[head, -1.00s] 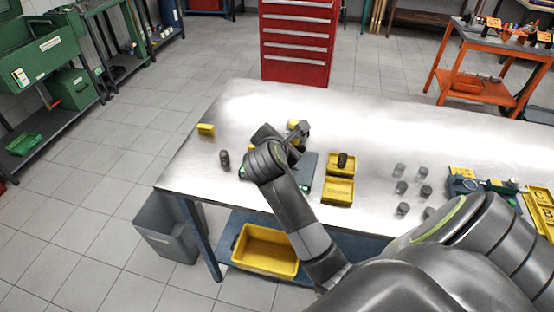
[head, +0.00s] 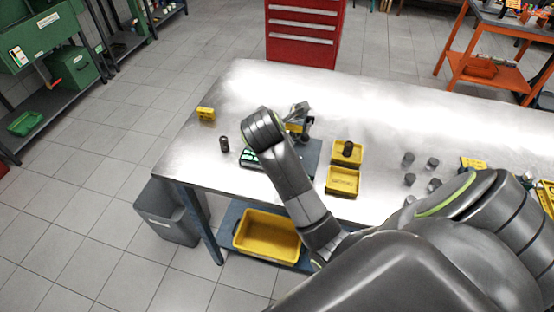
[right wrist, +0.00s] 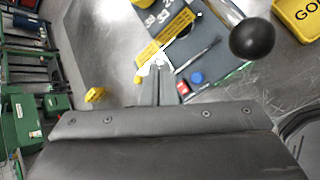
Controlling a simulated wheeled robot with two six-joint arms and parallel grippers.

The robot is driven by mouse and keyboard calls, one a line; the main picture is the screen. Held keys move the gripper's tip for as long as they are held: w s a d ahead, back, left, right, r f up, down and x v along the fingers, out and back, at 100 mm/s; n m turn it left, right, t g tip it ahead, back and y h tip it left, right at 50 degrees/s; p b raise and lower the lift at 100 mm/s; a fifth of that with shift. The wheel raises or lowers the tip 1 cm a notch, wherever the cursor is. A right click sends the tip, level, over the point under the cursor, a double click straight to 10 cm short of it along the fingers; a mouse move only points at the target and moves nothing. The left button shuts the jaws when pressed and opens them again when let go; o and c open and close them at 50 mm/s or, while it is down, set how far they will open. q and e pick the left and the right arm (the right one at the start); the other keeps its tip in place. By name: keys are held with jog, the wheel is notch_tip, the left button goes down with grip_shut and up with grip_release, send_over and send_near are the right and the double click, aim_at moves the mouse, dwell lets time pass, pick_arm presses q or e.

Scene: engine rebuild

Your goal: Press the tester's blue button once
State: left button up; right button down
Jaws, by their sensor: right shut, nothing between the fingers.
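The tester (head: 250,158) stands on the metal table, with its green-lit display showing and much of its body hidden behind my right arm in the head view. In the right wrist view its blue button (right wrist: 197,77) shows beside a red button (right wrist: 183,87), near yellow labels. My right gripper (head: 300,122) is over the tester area. In the right wrist view its fingers (right wrist: 157,72) are shut with nothing between them, to the left of the blue button. I cannot tell their height above the tester. My left gripper is not in view.
A black ball knob on a rod (right wrist: 252,38) stands out right of the buttons. Yellow trays (head: 342,181), a dark cylinder (head: 224,144) and a small yellow box (head: 205,114) are on the table. Several grey cylinders (head: 409,160) stand to the right.

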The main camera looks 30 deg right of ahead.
notch_tip(320, 180, down, 7)
jog(key=b, duration=0.6)
jog(key=shift+f, duration=0.1)
jog(key=shift+f+b, duration=0.3)
jog(key=shift+f, duration=0.1)
dwell(1.3)
jog(key=shift+f, duration=0.4)
jog(key=shift+f+b, duration=0.4)
jog(key=shift+f, duration=0.05)
dwell(0.5)
jog(key=shift+r, duration=0.1)
jog(key=shift+r+p, duration=0.8)
jog(key=shift+p, duration=0.05)
